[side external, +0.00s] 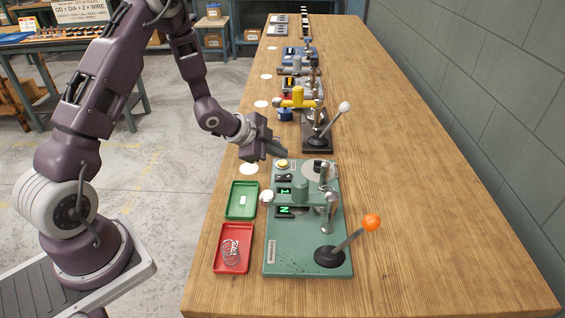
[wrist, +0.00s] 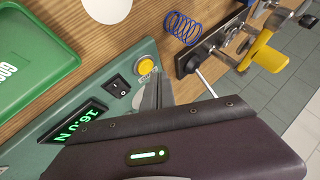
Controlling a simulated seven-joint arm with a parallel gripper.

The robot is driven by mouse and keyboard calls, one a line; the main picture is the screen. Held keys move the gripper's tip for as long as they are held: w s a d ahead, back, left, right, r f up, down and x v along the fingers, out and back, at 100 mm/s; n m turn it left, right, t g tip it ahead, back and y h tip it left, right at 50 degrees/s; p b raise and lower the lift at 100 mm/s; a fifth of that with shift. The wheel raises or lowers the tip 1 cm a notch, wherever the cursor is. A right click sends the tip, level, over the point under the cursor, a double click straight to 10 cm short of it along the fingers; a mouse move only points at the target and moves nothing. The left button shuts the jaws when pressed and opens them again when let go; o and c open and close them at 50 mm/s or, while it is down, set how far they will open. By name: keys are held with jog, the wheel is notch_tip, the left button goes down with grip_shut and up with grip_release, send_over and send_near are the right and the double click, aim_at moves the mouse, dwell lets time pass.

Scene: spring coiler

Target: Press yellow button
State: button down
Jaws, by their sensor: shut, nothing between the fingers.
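The green spring coiler (side external: 270,245) stands on the wooden bench. Its round yellow button (side external: 282,165) is at the far left corner of the base; it also shows in the wrist view (wrist: 146,66) in a pale ring. My gripper (side external: 284,154) is shut and empty, with its fingertips close above and just beyond the button. In the wrist view the fingers (wrist: 157,84) reach beside the button, partly hidden by the gripper body. I cannot tell whether they touch it. A black rocker switch (wrist: 118,87) and a lit green display (wrist: 75,121) sit near the button.
A green tray (side external: 242,213) and a red tray (side external: 222,262) lie left of the machine. Behind it is another device with a white-knobbed lever (side external: 344,107). A blue spring (wrist: 184,28) lies nearby. An orange-knobbed lever (side external: 371,222) rises front right. The bench's right side is clear.

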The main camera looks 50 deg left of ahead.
aim_at(279, 164)
jog(key=shift+f, duration=0.15)
jog(key=shift+f, duration=0.25)
jog(key=shift+f, duration=0.4)
dwell(0.4)
dwell(0.4)
jog(key=shift+r, duration=0.8)
jog(key=shift+r, duration=2.55)
